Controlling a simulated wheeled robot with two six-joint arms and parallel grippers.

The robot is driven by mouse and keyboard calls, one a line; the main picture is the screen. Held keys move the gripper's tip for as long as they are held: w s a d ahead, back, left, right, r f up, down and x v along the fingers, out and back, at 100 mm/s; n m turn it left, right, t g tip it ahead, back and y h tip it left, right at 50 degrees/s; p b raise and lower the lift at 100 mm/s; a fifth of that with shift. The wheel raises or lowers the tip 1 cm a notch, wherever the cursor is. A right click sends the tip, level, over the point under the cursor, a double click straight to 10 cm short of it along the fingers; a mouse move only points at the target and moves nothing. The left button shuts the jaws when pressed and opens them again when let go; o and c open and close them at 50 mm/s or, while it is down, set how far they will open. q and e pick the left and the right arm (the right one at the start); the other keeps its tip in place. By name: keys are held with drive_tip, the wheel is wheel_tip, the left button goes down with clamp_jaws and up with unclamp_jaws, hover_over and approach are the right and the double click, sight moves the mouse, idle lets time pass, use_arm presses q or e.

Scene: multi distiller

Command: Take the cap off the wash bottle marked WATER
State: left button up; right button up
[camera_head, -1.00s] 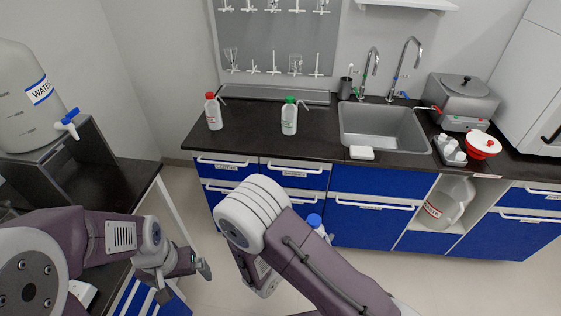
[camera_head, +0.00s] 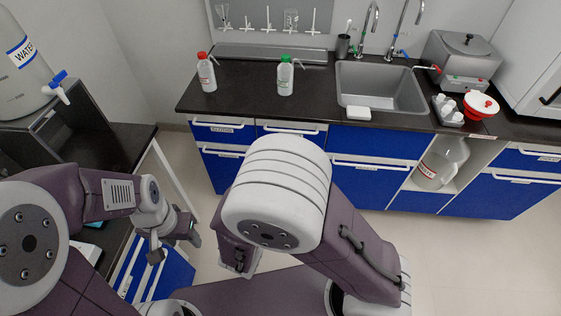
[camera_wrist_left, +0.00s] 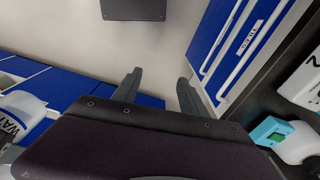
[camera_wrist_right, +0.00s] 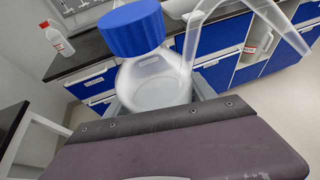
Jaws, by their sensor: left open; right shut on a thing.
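A clear wash bottle (camera_wrist_right: 158,85) with a blue cap (camera_wrist_right: 131,30) and a bent spout stands in my right gripper (camera_wrist_right: 155,105), close to that wrist camera. The cap is on the bottle. The bottle's label is not in sight in that view. In the head view my right arm hides the right gripper and bottle.
Wash bottles with red (camera_head: 207,72) and green (camera_head: 285,76) caps stand on the far counter (camera_head: 240,105) beside the sink (camera_head: 380,88). A WATER carboy (camera_head: 22,70) with a blue tap stands at the left. Floor between the cabinets is clear.

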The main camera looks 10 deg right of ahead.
use_arm(q)
drive_tip(key=w+d+r+m+g, duration=0.1)
drive_tip(key=w+d+r+m, duration=0.25)
drive_tip(key=r+m, duration=0.7)
drive_tip(key=w+d+r+m+g, duration=0.15)
drive_tip(key=w+r+m, duration=0.3)
drive_tip(key=m, duration=1.05)
drive_tip(key=d+r+m, duration=0.3)
drive_tip(key=d+m, duration=0.1)
drive_tip(key=d, duration=0.2)
drive_tip(key=s+d+r+m+t, duration=0.1)
drive_tip(key=d+r+m, duration=0.2)
drive_tip(key=d, duration=0.4)
drive_tip(key=d+r+m, duration=0.3)
drive_tip(key=d+m, duration=0.2)
drive_tip(key=d, duration=0.2)
drive_tip(key=shift+s+r+t, duration=0.2)
drive_tip(key=shift+s+t, duration=0.15)
drive_tip(key=shift+s, duration=0.05)
wheel_tip(320, 180, down, 8)
drive_tip(key=shift+a+f, duration=0.1)
